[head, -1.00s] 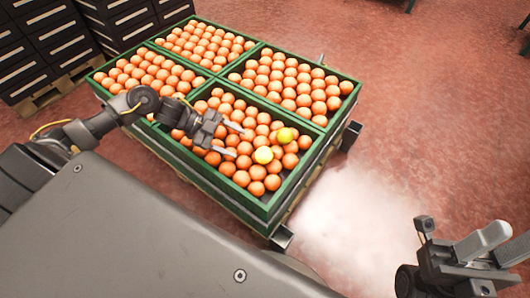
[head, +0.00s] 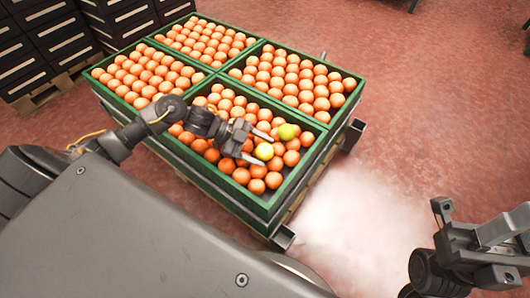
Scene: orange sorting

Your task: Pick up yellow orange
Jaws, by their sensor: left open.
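Two yellow oranges lie among the orange ones in the nearest compartment of the green crate (head: 215,180). The nearer yellow orange (head: 264,152) sits toward the right of that compartment. The other yellow orange (head: 287,131) lies just behind it, to the right. My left gripper (head: 268,151) is open and reaches in from the left over the fruit. Its two fingers appear on either side of the nearer yellow orange in the picture; I cannot tell how far above it they are. My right gripper (head: 507,228) is at the right edge, away from the crate and partly cut off.
The crate's other compartments hold many oranges (head: 205,42). Green dividers and raised rims border each compartment. Stacked dark drawers or boxes (head: 60,45) stand at the upper left. The reddish floor (head: 440,100) to the right of the crate is clear.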

